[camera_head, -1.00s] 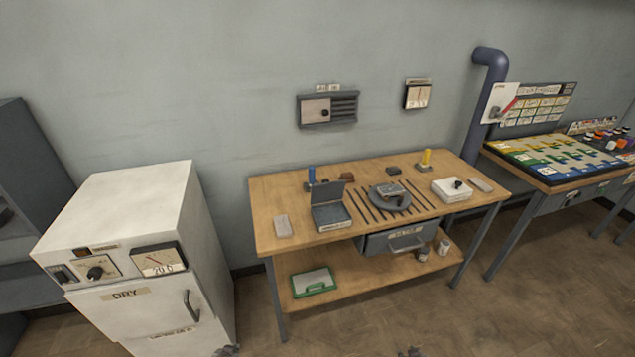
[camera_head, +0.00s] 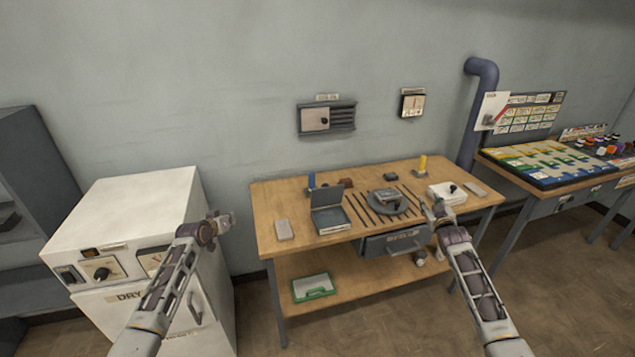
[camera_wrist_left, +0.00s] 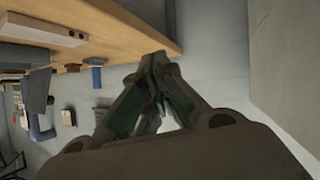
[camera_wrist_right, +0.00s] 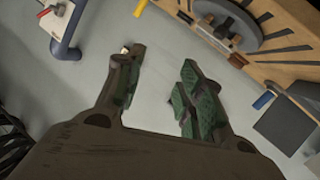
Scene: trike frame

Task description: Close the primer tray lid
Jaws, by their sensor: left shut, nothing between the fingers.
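The primer tray appears to be the small grey box (camera_head: 331,221) on the left part of the wooden bench. Its lid (camera_head: 326,195) stands open, raised at the back edge. My left gripper (camera_head: 228,222) is shut and empty, in the air left of the bench near the white cabinet; its fingertips meet in the left wrist view (camera_wrist_left: 158,62). My right gripper (camera_head: 431,212) is in front of the bench's right part, near the white box. In the right wrist view its fingers (camera_wrist_right: 160,62) are apart with nothing between them.
The wooden bench (camera_head: 285,206) also holds a round dark stand (camera_head: 388,204), dark rods, a blue bottle (camera_head: 311,181), a yellow bottle (camera_head: 422,163) and a white box (camera_head: 445,194). A drawer (camera_head: 395,243) hangs below. The white cabinet (camera_head: 120,205) stands left.

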